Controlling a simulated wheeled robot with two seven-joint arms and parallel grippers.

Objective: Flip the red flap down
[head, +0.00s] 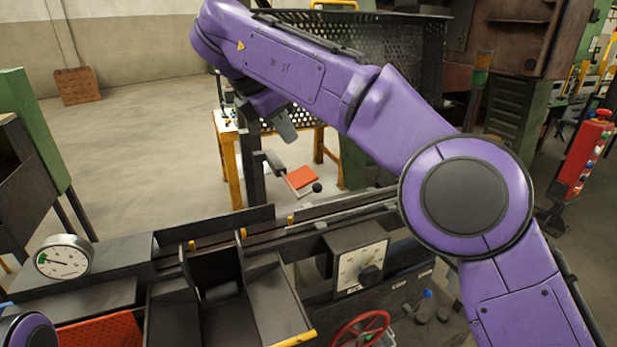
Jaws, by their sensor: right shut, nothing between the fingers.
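The red flap (302,178) is a small red plate with a pale edge and a black ball knob (317,187) at its right corner. It sits beside a dark post beyond the long dark machine bed, in the middle of the head view. It looks roughly level, but I cannot tell its exact tilt. My right gripper (284,128) is shut and empty. It appears above the flap and a little to its left, apart from it, partly hidden by my own purple arm. My left gripper is out of view.
A dark perforated guard (405,55) stands behind my right arm. A yellow-legged table (231,165) is behind the flap. The machine bed carries a round gauge (63,257), a dial box (358,262) and a red handwheel (362,330). Open floor lies at the back left.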

